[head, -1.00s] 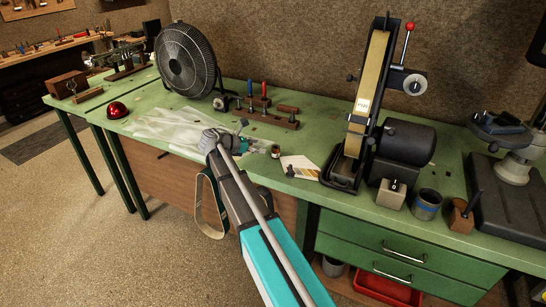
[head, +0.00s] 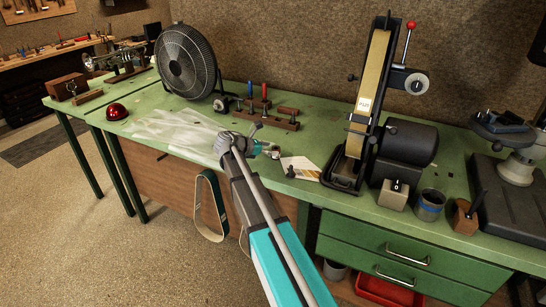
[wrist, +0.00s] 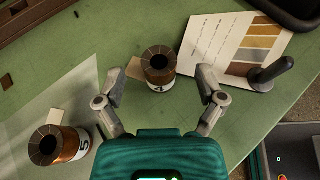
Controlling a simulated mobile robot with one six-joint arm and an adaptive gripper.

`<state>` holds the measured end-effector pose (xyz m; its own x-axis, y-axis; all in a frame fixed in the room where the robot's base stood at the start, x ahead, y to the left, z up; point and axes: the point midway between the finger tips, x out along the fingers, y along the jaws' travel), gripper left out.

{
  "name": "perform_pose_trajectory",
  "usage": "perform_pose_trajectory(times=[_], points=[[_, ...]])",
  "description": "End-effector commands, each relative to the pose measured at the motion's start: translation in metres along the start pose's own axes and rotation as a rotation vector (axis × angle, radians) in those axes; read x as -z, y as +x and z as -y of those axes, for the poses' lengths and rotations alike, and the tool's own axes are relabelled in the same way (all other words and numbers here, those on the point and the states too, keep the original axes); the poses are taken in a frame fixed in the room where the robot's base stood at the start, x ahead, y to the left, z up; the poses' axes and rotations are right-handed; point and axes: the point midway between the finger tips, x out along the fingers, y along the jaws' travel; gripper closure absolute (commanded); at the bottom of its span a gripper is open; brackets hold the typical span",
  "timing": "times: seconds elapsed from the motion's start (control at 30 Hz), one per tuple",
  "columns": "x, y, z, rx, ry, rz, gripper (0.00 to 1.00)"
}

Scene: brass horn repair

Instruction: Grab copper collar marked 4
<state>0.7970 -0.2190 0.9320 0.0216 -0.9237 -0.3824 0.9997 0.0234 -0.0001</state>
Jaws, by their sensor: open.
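A copper-brown collar (wrist: 158,66) stands upright on the green bench in the wrist view, with a dark segmented top around a hole. Its white label shows a mark that looks like a 4, partly cut off. My gripper (wrist: 159,78) is open, its two fingers apart on the left and right of this collar, with gaps on both sides. A second copper collar (wrist: 74,142) with a label marked 5 stands at lower left in the wrist view, outside the left finger. In the head view my gripper (head: 270,150) is low over the bench and largely hides the collars.
A card with colour swatches (wrist: 235,40) lies behind the right finger, with a dark-knobbed item (wrist: 271,73) near it. A clear sheet (head: 170,128) lies to the left. The belt sander (head: 370,100) stands at right, a wooden tool rack (head: 270,118) behind.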

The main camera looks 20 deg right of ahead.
Motion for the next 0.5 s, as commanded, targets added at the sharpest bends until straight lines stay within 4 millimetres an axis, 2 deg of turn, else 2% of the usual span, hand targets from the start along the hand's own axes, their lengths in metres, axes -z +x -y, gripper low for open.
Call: perform_pose_trajectory(times=[0.03, 0.2, 0.5], points=[[0.003, 0.008, 0.001, 0.002, 0.001, 0.0, 0.12], [0.002, 0.023, 0.0, 0.001, 0.0, 0.0, 0.12], [0.0, 0.026, 0.0, 0.001, 0.0, 0.0, 0.12]])
